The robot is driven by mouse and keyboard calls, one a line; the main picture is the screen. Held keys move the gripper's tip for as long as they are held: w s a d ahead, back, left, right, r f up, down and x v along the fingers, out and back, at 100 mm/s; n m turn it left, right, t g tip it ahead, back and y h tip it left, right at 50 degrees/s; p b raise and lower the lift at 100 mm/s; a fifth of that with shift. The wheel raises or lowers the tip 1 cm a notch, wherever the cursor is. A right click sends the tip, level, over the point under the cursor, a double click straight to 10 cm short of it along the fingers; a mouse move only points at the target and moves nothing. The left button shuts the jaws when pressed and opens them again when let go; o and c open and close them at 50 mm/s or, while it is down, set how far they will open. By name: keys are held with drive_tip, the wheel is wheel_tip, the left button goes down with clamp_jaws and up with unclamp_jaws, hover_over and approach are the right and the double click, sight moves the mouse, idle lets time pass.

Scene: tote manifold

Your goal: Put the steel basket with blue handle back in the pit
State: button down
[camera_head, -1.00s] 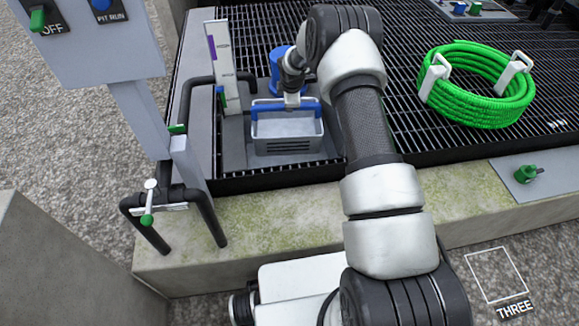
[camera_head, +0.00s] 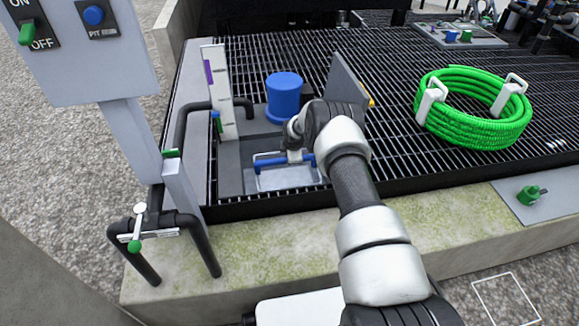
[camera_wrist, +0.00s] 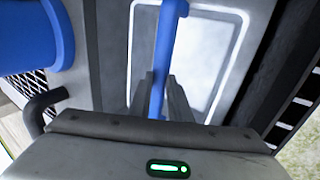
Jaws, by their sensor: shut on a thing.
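The steel basket (camera_head: 290,178) with its blue handle (camera_head: 270,162) sits low inside the pit opening (camera_head: 232,180) in the grating, in the head view. My gripper (camera_head: 296,160) is above the basket and shut on the blue handle, partly hidden by my wrist. In the wrist view the blue handle (camera_wrist: 168,50) runs between the two fingers (camera_wrist: 164,95) of my gripper. The basket (camera_wrist: 215,60) shows beneath as a pale, bright-rimmed tray. Whether the basket touches the pit floor cannot be seen.
A blue cylinder (camera_head: 284,97) stands behind the pit, with a white gauge board (camera_head: 221,90) to its left. A grey hinged plate (camera_head: 347,85) stands tilted up at the right. Green coiled hose (camera_head: 470,105) lies on the grating (camera_head: 420,60). Black pipes and a control post (camera_head: 130,120) are at the left.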

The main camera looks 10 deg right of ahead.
wheel_tip(320, 180, down, 3)
drive_tip(key=shift+f+b, duration=0.1)
drive_tip(key=shift+b, duration=0.3)
drive_tip(key=c, duration=1.6)
unclamp_jaws()
drive_tip(key=shift+f, duration=0.15)
drive_tip(key=shift+c, duration=0.2)
